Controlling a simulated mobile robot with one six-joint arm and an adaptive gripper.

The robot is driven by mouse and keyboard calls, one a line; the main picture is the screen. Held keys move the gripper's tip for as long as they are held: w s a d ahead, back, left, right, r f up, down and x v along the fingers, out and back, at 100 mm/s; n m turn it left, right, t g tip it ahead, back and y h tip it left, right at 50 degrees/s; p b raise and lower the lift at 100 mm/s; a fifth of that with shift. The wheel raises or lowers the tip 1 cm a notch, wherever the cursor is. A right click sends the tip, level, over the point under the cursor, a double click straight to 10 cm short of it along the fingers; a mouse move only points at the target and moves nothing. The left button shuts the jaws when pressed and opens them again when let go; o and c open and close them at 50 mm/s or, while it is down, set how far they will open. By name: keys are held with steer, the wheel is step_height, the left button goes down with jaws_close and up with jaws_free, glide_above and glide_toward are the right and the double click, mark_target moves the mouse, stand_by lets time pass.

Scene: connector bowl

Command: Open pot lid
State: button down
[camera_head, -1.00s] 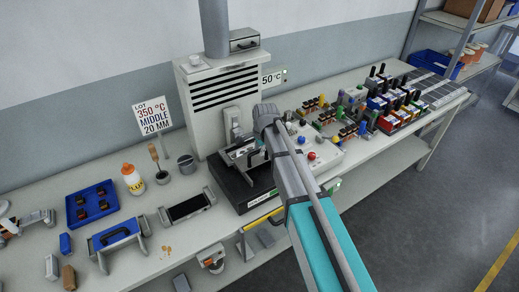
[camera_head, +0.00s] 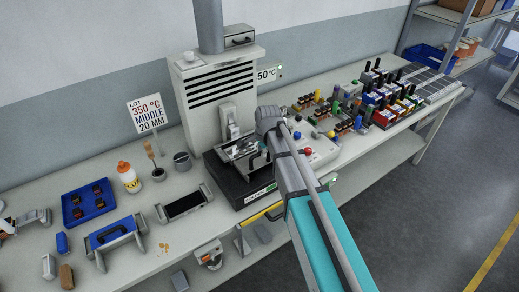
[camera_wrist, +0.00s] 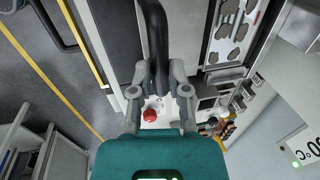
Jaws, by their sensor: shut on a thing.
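The pot is a black-based station (camera_head: 235,180) with a metal top (camera_head: 240,150), below the grey louvred housing on the bench. A dark curved handle (camera_wrist: 155,35) rises in the wrist view, and my gripper (camera_wrist: 158,76) is shut on it with a finger on each side. In the head view my gripper is at the pot's right side, mostly hidden behind my wrist. An open metal surface with grey patches (camera_wrist: 234,30) shows right of the handle in the wrist view. The lid's full outline and tilt cannot be made out.
A louvred housing (camera_head: 222,85) stands behind the pot. A control box with a red button (camera_head: 308,151) is close on the right, with connector racks (camera_head: 395,103) beyond. A flux bottle (camera_head: 129,178), blue tray (camera_head: 87,204) and metal fixture (camera_head: 184,204) are on the left.

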steer(key=c, duration=0.6)
jaws_free()
steer(key=shift+w+a, duration=0.15)
